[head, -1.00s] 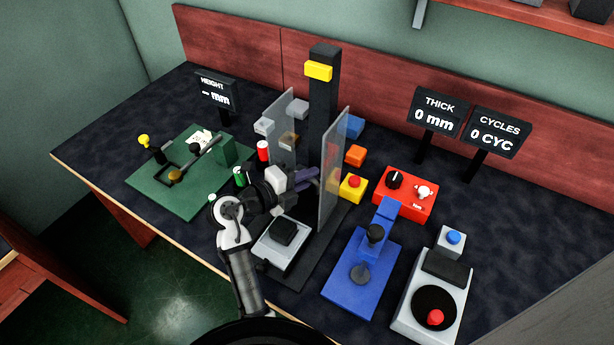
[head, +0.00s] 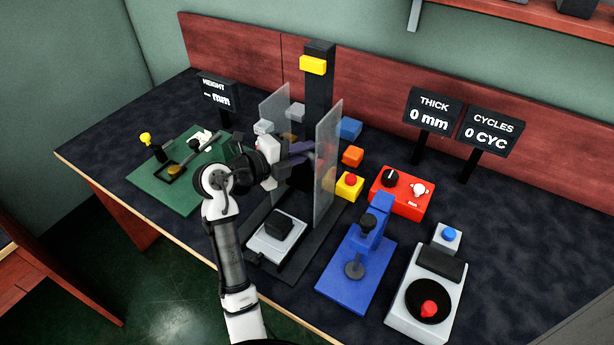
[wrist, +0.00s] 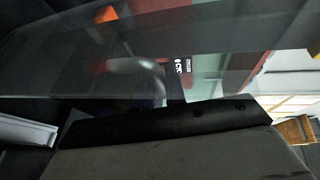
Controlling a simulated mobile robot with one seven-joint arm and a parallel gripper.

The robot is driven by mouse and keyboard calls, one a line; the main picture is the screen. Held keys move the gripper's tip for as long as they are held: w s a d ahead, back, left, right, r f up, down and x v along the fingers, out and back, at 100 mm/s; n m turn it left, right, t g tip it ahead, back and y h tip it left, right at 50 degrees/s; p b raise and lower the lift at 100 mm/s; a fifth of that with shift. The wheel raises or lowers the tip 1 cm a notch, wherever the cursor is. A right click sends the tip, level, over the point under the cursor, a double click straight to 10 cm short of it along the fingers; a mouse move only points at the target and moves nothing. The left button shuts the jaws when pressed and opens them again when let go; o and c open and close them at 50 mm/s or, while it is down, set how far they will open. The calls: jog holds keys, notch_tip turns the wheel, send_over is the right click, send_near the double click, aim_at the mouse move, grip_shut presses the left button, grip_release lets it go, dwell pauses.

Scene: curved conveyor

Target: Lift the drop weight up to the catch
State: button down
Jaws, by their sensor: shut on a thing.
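The drop tester has a tall black column (head: 320,95) with a yellow block (head: 313,64) near its top, perhaps the catch. My gripper (head: 300,153) reaches between the two clear side panels, in front of the column. It is shut on what appears to be the dark drop weight (head: 301,178), well below the yellow block. The weight is mostly hidden by my gripper and wrist. A small black block (head: 278,227) sits on the light plate below, apart from the weight. The wrist view shows a dark bar (wrist: 165,122) close up, but I cannot tell its part.
The right clear panel (head: 327,165) and left clear panel (head: 272,105) stand close beside my gripper. A yellow box with a red button (head: 349,186), a red box (head: 402,193) and a blue stand (head: 355,275) are to the right. A green board (head: 175,185) lies left.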

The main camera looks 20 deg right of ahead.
notch_tip(320, 180, up, 14)
jog(key=shift+b, duration=0.45)
jog(key=c, duration=1.5)
grip_release()
jog(key=shift+o, duration=0.2)
jog(key=b+v, duration=0.4)
jog(key=v, duration=0.9)
jog(key=shift+a, duration=0.4)
jog(key=shift+s+f, duration=0.1)
